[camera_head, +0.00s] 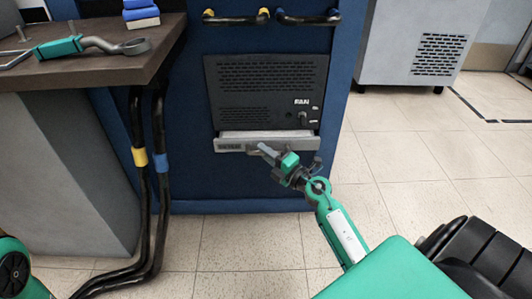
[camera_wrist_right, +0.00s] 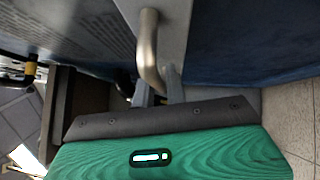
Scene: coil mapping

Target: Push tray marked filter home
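The tray (camera_head: 229,147) is a grey drawer front with a dark label too small to read, low on the black vented unit of the blue cabinet. Its light top shows behind the front, so it stands a little out. My right gripper (camera_head: 272,157) is at the right part of the tray front. In the right wrist view, the tray's curved metal handle (camera_wrist_right: 149,45) runs down to the gripper's fingers (camera_wrist_right: 158,92). The fingers show on either side of the handle's end; whether they grip it is unclear. My left gripper is out of view.
A dark worktop (camera_head: 95,72) at the left carries a green and grey tool (camera_head: 100,45) and blue books (camera_head: 141,12). Black cables (camera_head: 150,190) hang between worktop and cabinet. A grey vented machine (camera_head: 420,45) stands at the back right.

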